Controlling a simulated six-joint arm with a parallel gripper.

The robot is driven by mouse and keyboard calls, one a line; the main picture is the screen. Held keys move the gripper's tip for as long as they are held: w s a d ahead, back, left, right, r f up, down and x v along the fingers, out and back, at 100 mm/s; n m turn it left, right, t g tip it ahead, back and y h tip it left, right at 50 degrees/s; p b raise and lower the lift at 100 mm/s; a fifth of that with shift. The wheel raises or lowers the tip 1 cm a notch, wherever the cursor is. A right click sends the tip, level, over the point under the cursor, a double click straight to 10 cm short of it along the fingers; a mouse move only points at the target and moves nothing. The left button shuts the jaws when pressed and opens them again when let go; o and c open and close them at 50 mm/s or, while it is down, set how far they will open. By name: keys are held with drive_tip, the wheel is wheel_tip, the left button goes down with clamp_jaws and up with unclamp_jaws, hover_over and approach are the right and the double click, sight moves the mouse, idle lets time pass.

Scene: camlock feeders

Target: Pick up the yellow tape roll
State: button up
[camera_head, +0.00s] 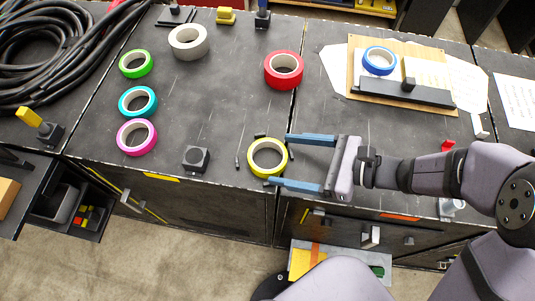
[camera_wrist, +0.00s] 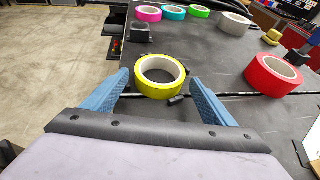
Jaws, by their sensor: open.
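The yellow tape roll (camera_head: 253,166) lies flat on the dark worktop near its front edge in the head view. It also shows in the wrist view (camera_wrist: 158,90), just beyond and between my two blue fingers. My gripper (camera_head: 279,161) is open and empty, coming from the right, with its fingertips on either side of the roll's right part. In the wrist view my gripper (camera_wrist: 158,88) has a gap to the roll on both sides. Whether the fingers touch the worktop cannot be told.
A red roll (camera_head: 270,75) and a grey roll (camera_head: 178,50) lie farther back. Green, cyan and magenta rolls (camera_head: 124,145) lie at left. A small black block (camera_head: 196,158) sits left of the yellow roll. Small dark pieces (camera_wrist: 178,100) lie close beside it. The worktop's middle is clear.

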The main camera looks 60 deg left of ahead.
sight(255, 154)
drive_tip(key=p+x, duration=0.1)
drive_tip(key=x, duration=0.2)
drive_tip(key=shift+s+a+p, duration=0.25)
drive_tip(key=shift+a+p, duration=0.05)
drive_tip(key=shift+p, duration=0.05)
drive_tip(key=shift+s+a+f, duration=0.3)
drive_tip(key=shift+a+f, duration=0.05)
drive_tip(key=shift+a, duration=0.15)
drive_tip(key=c, duration=0.9)
